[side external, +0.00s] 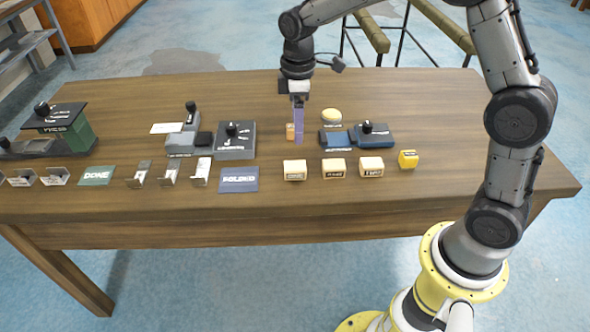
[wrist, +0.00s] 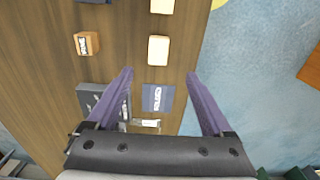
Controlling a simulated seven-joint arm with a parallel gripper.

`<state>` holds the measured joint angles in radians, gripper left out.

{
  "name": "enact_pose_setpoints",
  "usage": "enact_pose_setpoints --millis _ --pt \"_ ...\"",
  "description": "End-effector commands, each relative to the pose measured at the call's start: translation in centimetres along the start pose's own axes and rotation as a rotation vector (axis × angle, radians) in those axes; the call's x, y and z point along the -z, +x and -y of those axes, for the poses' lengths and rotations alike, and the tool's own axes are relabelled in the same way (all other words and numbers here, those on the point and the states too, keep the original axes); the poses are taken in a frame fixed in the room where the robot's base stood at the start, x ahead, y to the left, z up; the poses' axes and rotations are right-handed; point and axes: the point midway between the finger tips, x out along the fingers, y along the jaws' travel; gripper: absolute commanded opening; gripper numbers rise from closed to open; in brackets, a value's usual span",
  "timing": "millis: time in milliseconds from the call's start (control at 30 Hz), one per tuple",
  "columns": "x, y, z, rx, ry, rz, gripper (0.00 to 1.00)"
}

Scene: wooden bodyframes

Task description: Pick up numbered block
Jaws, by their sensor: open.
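Several cream blocks with dark labels stand in a row near the table's front edge: a left one (side external: 294,170), a middle one (side external: 333,168) and a right one (side external: 371,166). A small orange-brown block (side external: 290,132) stands behind, partly hidden by my gripper (side external: 299,139). Its label also shows in the wrist view (wrist: 86,43). The labels are too small to read, so I cannot tell which block is the numbered one. My gripper is open and empty in the wrist view (wrist: 160,73), with a cream block (wrist: 158,50) beyond the fingertips.
A blue "FOLDED" plate (side external: 239,180) and a green "DONE" plate (side external: 96,175) lie along the front, with metal brackets (side external: 169,174) between. Dark devices (side external: 235,140) and (side external: 371,135) flank my gripper. Bare wood lies at the back.

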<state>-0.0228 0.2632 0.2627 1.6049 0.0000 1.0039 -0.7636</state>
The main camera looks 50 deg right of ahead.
Motion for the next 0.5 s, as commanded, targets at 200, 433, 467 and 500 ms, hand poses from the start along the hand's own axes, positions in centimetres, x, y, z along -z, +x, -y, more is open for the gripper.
enact_pose_setpoints --millis 200,433,467,500 --pt "-0.1 3.2 0.2 0.009 0.0 0.01 0.85" --pt "-0.1 7.3 0.1 0.008 0.001 0.008 0.85" --pt "-0.1 7.7 0.1 0.007 0.001 0.008 0.85" --pt "-0.1 8.1 0.1 0.008 0.001 0.008 0.85"
